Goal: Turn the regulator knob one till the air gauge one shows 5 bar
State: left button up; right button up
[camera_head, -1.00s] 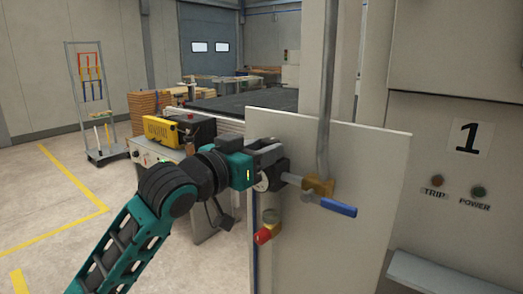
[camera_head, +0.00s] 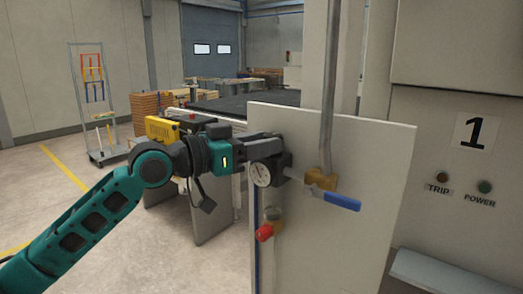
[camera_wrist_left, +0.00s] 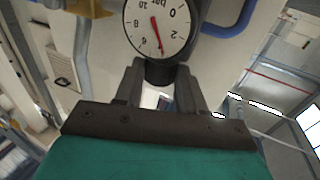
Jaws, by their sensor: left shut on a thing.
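Air gauge one (camera_head: 261,173) is a round white dial on the panel's left side. It also shows in the left wrist view (camera_wrist_left: 150,25), where its red needle points to about the 4 mark, between 2 and 6. The regulator knob (camera_wrist_left: 160,72) is the dark round piece just below the dial in that view. My left gripper (camera_wrist_left: 158,88) is shut on the knob, one finger on each side. In the head view my left gripper (camera_head: 271,150) reaches the dark regulator from the left and partly hides it. My right gripper is in no view.
A blue-handled valve (camera_head: 341,201) and brass fitting (camera_head: 320,180) sit right of the regulator. A red-capped fitting (camera_head: 265,232) is below it. The grey panel (camera_head: 340,245) carries them. A yellow box (camera_head: 161,129) stands behind my arm. The floor at left is open.

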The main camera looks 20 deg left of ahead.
pick_arm(q)
jog(key=shift+w+a+f+m+g+h+b, duration=0.15)
jog(key=shift+m+g+h+b, duration=0.55)
jog(key=shift+b, duration=0.35)
jog(key=shift+w+a+m+g+h+b, duration=0.1)
jog(key=shift+m+g+h+b, duration=0.6)
jog(key=shift+b, duration=0.3)
jog(key=shift+m+g+h+b, duration=0.3)
jog(key=shift+g+b, duration=0.2)
jog(key=shift+g, duration=0.1)
jog(key=shift+w+g, duration=0.1)
jog(key=shift+g, duration=0.2)
jog(key=shift+w+a+m+g+h+b, duration=0.1)
jog(key=shift+m+g+h+b, duration=0.45)
jog(key=shift+m+g, duration=0.25)
jog(key=o, duration=1.1)
jog(key=shift+c, duration=0.2)
jog(key=shift+r, duration=0.2)
